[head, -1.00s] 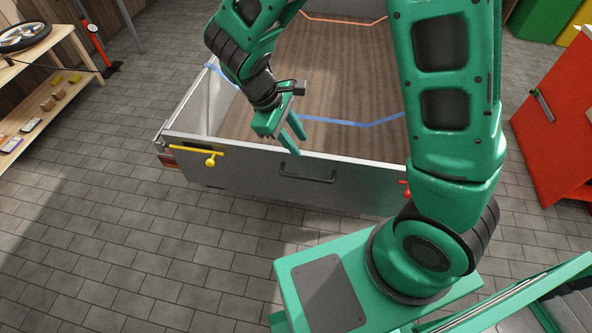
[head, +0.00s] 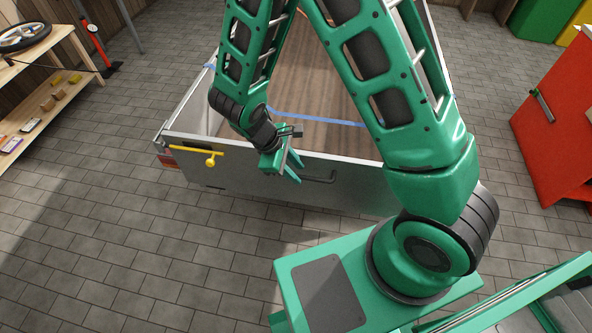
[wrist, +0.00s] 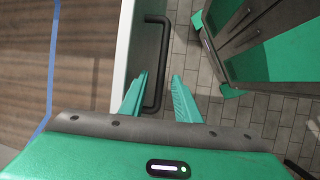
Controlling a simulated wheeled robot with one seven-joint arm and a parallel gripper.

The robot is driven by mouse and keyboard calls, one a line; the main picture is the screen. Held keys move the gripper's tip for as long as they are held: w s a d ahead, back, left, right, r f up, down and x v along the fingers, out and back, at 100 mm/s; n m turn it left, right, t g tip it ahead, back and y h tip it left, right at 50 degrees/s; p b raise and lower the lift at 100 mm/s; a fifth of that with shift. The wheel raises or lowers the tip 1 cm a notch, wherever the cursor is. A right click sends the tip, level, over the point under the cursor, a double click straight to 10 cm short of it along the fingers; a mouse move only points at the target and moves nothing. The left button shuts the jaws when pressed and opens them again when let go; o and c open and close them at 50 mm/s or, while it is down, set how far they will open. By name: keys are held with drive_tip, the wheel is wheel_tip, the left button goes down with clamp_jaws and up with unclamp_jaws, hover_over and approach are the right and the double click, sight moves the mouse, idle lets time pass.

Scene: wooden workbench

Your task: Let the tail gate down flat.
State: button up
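The grey tail gate (head: 235,176) stands upright across the near end of the trailer bed. A yellow latch (head: 205,152) sits at its left end, with a bar along the top edge and a knob. The gate's right end is hidden behind my arm. A dark handle (head: 322,179) is on the gate's outer face, partly covered by my gripper (head: 296,167). In the wrist view the handle (wrist: 163,60) runs between the two green fingers of my gripper (wrist: 157,98). The fingers are apart and open; I see no contact with the handle.
The wooden trailer floor (head: 315,85) with a blue strap (head: 300,116) lies beyond the gate. The paved floor (head: 150,250) in front is clear at left. Shelves (head: 60,95) stand at left, and a red cabinet (head: 560,120) at right.

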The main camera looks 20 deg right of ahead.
drive_tip(key=shift+d+f, duration=0.25)
drive_tip(key=shift+f, duration=0.25)
clamp_jaws()
